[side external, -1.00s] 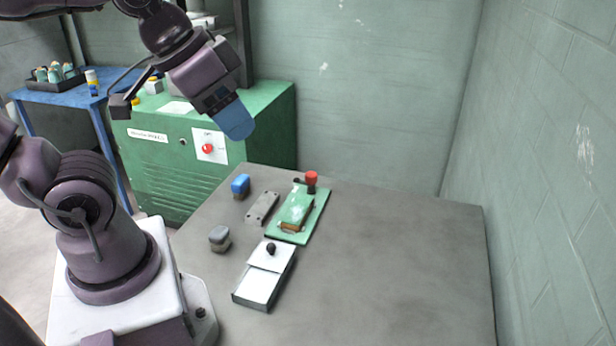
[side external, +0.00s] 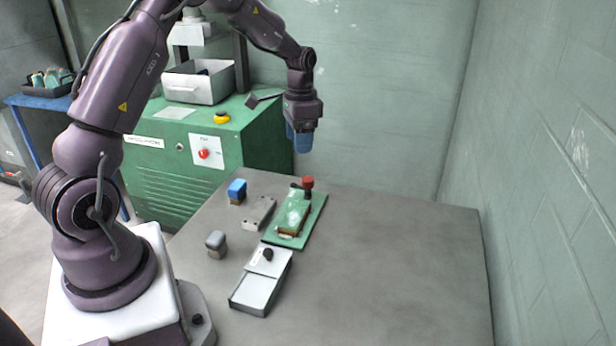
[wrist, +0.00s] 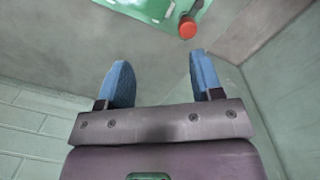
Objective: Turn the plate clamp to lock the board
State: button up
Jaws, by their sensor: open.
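The green plate (side external: 313,212) lies on the grey table, with a board (side external: 294,214) on it, green on top and brown at its edge. The clamp with a red knob (side external: 308,183) stands at the plate's far end; the red knob (wrist: 188,27) also shows at the top of the wrist view, beside part of the green plate (wrist: 140,8). My gripper (side external: 302,143), with blue fingers, points down above the clamp and is apart from it. In the wrist view my gripper (wrist: 161,80) is open, with nothing between its fingers.
The table's right side (side external: 400,260) is clear. A green cabinet (side external: 160,185) stands behind.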

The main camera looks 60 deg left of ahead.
aim_at(308, 179)
jog(key=w+a+f+m, duration=0.1)
jog(key=w+a+m, duration=0.2)
jog(key=w+m, duration=0.15)
jog(key=shift+t, duration=0.3)
jog(key=f, duration=1.2)
jog(key=shift+s+f, duration=0.15)
jog(key=shift+s, duration=0.2)
jog(key=shift+c, duration=0.4)
jog(key=c, duration=0.8)
jog(key=shift+c, duration=0.2)
